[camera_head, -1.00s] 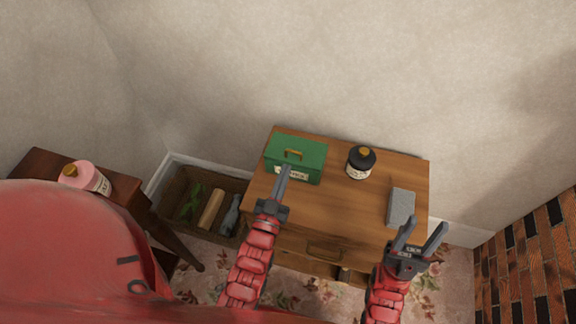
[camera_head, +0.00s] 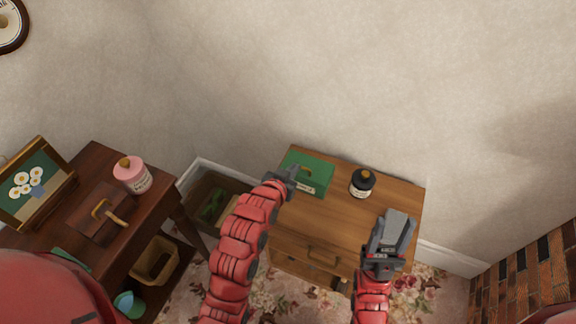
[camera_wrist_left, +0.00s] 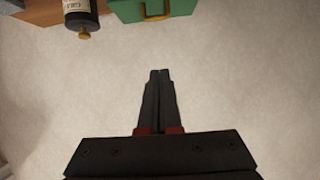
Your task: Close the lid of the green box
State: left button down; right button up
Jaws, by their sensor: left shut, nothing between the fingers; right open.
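The green box (camera_head: 317,166) stands at the back left of a wooden cabinet top. Its lid looks flat and down, with a gold handle and a pale label on the front. My left gripper (camera_head: 292,172) is shut and empty, at the box's left side, hiding part of it; I cannot tell if they touch. In the left wrist view the shut fingers (camera_wrist_left: 160,72) point toward the wall, with the green box (camera_wrist_left: 128,10) cut off at the top edge.
A dark bottle (camera_head: 362,182) stands right of the box on the cabinet (camera_head: 318,228); it also shows in the left wrist view (camera_wrist_left: 80,12). A dark side table (camera_head: 150,210) with a pink bottle (camera_head: 132,176) is at left.

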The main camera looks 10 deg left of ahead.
pick_arm(q)
jog(key=p, duration=0.3)
send_over(304, 168)
notch_tip(304, 168, down, 5)
jog(key=shift+s+a+f, duration=0.1)
jog(key=shift+s+f, duration=0.2)
jog(key=shift+f, duration=0.25)
jog(key=shift+s+a+f, duration=0.1)
jog(key=shift+s+f, duration=0.2)
jog(key=shift+f, duration=0.25)
jog(key=shift+s+a+f+p, duration=0.15)
jog(key=shift+f+p, duration=0.2)
jog(key=shift+f, duration=0.4)
jog(key=f+b, duration=0.1)
jog(key=b, duration=0.2)
jog(key=shift+s+f, duration=0.35)
jog(key=shift+s, duration=0.05)
